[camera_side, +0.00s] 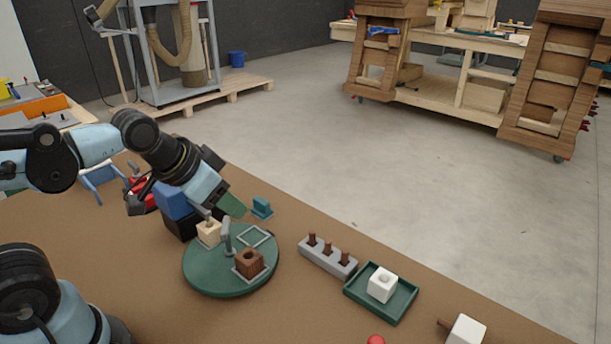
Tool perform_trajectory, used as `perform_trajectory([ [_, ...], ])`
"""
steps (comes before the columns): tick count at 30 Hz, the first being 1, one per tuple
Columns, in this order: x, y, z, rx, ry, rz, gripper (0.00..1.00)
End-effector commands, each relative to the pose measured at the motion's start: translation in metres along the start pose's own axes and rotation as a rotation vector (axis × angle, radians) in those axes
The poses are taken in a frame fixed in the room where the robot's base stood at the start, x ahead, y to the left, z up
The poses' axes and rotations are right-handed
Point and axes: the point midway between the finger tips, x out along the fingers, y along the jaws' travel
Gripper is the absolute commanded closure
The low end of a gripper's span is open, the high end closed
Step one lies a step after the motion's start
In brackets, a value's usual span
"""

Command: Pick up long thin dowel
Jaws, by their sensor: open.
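Several short brown dowels stand upright in a row in a grey rack (327,257) on the brown table. The left one (312,239), the middle one (328,248) and the right one (345,257) look alike, and I cannot tell which is the long thin one. My gripper (223,211) is open and points down over the back of the green round plate, left of the rack and apart from it. Its fingertips are small and partly hidden here, and I see no dowel between them.
The green round plate (210,280) carries a light wooden block (208,232), a brown block with a hole (249,262) and a grey upright piece. A green tray (398,307) holds a white block (382,284). Another white block (466,331) with a brown peg lies at front right.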

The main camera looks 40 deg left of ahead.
Motion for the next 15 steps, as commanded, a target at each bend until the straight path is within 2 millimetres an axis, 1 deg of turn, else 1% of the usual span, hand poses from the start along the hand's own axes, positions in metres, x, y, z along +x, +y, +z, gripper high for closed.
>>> perform_trajectory([
  [2, -0.002, 0.005, -0.014, 0.139, -0.035, 0.017, 0.55],
  [8, 0.0, 0.024, -0.053, 0.638, -0.147, 0.105, 0.55],
  [15, 0.016, 0.053, -0.093, 1.251, -0.241, 0.279, 0.55],
])
